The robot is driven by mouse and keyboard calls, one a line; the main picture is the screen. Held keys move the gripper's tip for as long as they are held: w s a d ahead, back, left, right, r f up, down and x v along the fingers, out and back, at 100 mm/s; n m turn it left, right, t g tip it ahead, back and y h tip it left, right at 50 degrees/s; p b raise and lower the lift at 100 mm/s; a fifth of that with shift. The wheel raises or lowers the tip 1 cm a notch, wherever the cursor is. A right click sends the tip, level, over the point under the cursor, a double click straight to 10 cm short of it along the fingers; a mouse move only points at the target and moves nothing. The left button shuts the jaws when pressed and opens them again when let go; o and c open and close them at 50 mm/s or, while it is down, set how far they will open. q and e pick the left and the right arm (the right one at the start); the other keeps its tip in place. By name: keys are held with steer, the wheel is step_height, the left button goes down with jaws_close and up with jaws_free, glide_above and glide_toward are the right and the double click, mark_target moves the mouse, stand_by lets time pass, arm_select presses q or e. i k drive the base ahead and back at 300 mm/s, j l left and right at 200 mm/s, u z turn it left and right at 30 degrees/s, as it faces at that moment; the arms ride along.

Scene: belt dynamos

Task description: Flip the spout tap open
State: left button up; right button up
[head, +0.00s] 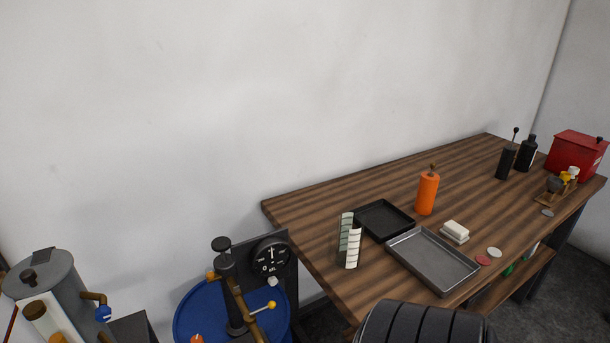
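A blue drum (190,317) at the bottom centre-left carries a dark hand pump (224,264) with a brass pipe. A small lever with a yellow knob (270,306) sticks out to the right of the pipe. A grey tank (62,282) at the lower left has a bent brass spout (94,297) with a blue tap piece (103,314) at its end. I cannot tell from this view which of these is the spout tap, or whether either is open. Neither of my grippers shows.
A round dial (271,255) stands behind the drum. A wooden bench (322,215) holds a black tray (385,203), a grey metal tray (432,261), an orange bottle (428,194) and a red box (577,154). A black ribbed object (424,324) fills the bottom edge.

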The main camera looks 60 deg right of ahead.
mark_target(272, 304)
steer(key=k+l+z, duration=0.1)
steer(key=z, duration=1.45)
steer(key=j, duration=0.3)
steer(key=z, duration=0.05)
